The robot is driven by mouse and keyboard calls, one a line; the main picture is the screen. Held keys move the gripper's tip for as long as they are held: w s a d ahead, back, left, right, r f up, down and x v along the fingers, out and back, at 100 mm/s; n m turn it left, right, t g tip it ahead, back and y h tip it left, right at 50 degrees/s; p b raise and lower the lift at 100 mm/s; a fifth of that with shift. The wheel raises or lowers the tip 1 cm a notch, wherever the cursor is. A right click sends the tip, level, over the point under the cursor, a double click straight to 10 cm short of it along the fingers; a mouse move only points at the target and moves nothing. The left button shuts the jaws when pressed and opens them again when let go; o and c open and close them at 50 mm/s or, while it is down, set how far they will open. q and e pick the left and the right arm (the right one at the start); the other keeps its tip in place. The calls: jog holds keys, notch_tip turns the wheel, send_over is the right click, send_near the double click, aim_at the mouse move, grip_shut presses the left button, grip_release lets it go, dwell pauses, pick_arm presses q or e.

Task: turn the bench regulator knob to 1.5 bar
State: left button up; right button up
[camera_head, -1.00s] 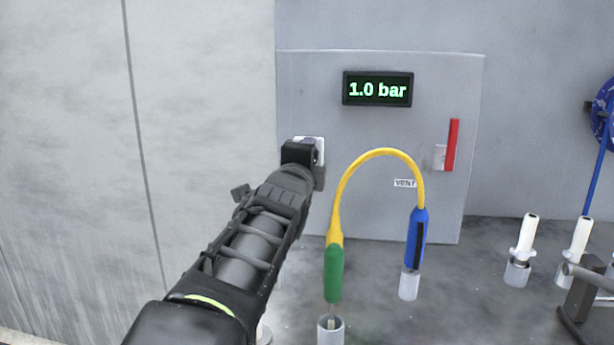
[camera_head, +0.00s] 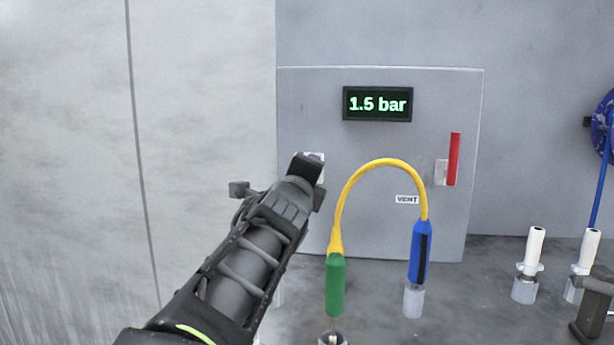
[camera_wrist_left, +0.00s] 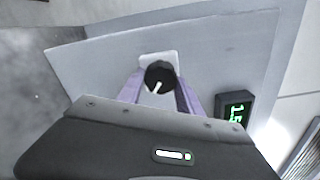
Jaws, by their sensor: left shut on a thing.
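The regulator knob (camera_wrist_left: 160,77) is black with a white pointer line and sits on a pale square plate (camera_wrist_left: 158,57) in the left wrist view. In the head view my gripper hides the knob, and only part of the plate (camera_head: 318,160) shows. My left gripper (camera_head: 306,168) is at the panel. In the left wrist view the fingers of my left gripper (camera_wrist_left: 160,85) are on both sides of the knob, shut on it. The display (camera_head: 377,104) reads 1.5 bar in green. My right gripper is not in view.
A red lever (camera_head: 453,160) is on the right of the grey panel (camera_head: 400,230), above a VENT label (camera_head: 406,199). A yellow hose (camera_head: 380,163) with green and blue grips arches in front of the panel. White-handled pieces (camera_head: 534,247) stand at right.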

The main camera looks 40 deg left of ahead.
pick_arm(q)
jog(key=o, duration=1.4)
jog(key=shift+c, duration=0.2)
jog(key=shift+d, duration=0.1)
jog(key=v, duration=0.7)
jog(key=shift+s, duration=0.35)
jog(key=shift+d+r+p, duration=0.1)
jog(key=shift+p, duration=0.2)
